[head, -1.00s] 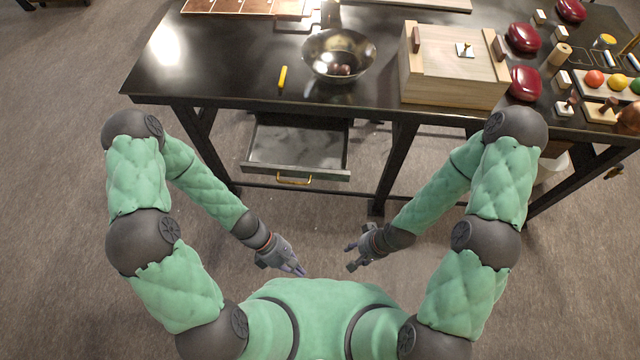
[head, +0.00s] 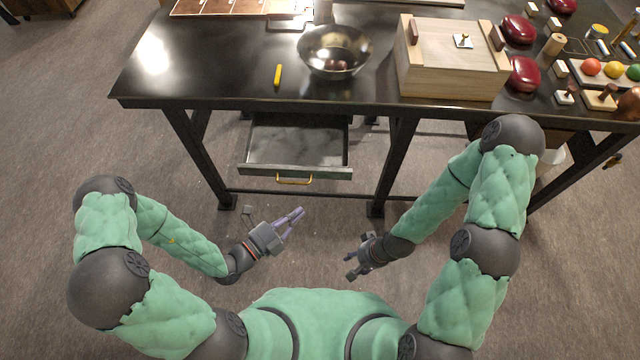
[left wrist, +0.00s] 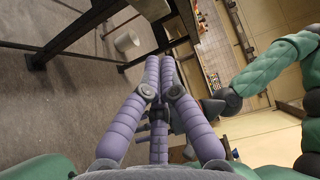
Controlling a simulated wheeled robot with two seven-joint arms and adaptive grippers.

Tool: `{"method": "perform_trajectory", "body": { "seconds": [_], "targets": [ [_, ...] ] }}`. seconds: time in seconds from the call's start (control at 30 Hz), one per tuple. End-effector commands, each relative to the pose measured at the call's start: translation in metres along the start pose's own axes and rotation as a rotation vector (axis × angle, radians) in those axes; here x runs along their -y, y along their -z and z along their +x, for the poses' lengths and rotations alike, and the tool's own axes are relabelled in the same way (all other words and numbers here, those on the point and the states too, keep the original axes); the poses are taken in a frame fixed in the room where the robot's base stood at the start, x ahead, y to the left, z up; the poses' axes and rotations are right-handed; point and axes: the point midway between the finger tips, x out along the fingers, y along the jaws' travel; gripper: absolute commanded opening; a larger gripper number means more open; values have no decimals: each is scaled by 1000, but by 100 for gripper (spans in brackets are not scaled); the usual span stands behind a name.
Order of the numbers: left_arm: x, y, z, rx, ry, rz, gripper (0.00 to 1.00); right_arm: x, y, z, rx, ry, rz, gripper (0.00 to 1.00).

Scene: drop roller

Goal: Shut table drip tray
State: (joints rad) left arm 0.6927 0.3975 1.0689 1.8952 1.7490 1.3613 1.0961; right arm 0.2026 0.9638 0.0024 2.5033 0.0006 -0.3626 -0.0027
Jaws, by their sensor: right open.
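The drip tray (head: 270,150) is a dark metal drawer under the black table, pulled out toward me, with its inside visible. Its front panel (head: 230,170) carries a brass handle (head: 294,181). My left gripper (head: 299,212) is below the handle in the head view, apart from the tray, pointing up and right. In the left wrist view its purple fingers (left wrist: 160,62) are together with nothing between them. My right gripper (head: 350,264) is open and empty, lower and to the right of the handle, apart from the tray.
The black table (head: 220,75) holds a metal bowl (head: 335,50), a yellow marker (head: 278,75), a wooden box (head: 450,75) and dark red cases (head: 523,73). Table legs (head: 395,165) stand either side of the tray, with a low crossbar behind. Floor before the tray is clear.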

Motion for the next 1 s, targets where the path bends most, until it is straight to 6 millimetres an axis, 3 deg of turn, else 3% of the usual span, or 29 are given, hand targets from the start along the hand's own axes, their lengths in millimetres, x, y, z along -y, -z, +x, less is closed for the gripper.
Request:
{"method": "perform_trajectory", "body": {
  "seconds": [0.73, 1.0],
  "targets": [
    [-1, 3, 89, -9, 1, 3, 0, -6, 1, 17, 0, 0, 0, 49],
    [-1, -22, 112, -5, 0, 4, 0, -10, 1, 28, 0, 0, 0, 49]
  ]
}}
